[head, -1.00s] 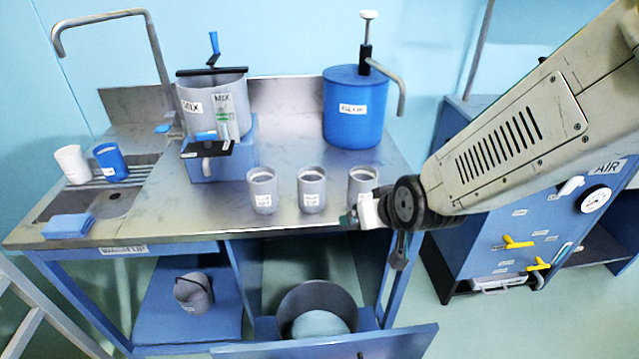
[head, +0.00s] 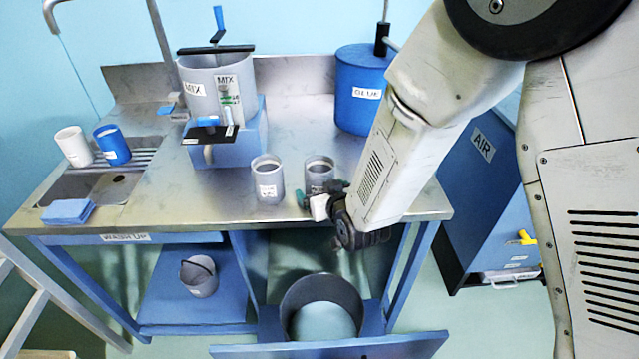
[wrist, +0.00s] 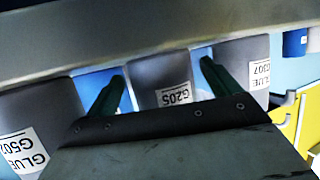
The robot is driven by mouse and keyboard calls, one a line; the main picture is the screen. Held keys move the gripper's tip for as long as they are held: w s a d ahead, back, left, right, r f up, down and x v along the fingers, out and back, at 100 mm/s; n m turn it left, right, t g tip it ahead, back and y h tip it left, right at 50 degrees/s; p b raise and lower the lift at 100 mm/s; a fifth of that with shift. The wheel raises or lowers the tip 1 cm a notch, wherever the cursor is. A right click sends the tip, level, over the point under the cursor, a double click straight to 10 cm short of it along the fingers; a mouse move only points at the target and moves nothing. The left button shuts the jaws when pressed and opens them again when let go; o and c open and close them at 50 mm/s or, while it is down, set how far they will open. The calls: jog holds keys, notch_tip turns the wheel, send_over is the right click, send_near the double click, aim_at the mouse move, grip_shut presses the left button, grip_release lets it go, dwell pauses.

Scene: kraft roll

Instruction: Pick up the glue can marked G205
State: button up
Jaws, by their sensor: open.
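The grey glue can marked G205 (wrist: 172,92) is in the middle of the wrist view, its white label facing me. My gripper (wrist: 161,72) is open and empty, with one dark green finger on each side of that can in the picture. I cannot tell whether the fingertips have passed its sides. In the head view my gripper (head: 310,201) is at the front of the bench, before the middle can (head: 319,172), partly covering it. This can matches G205 by its place in the row.
Behind are a blue glue drum (head: 358,100) and a grey mix pot (head: 215,80). An open drawer (head: 330,345) juts out below.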

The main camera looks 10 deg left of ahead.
jog(key=shift+w+a+f, duration=0.25)
jog(key=shift+w+a, duration=0.15)
jog(key=shift+w, duration=0.15)
jog(key=c, duration=1.2)
jog(key=shift+r, duration=0.15)
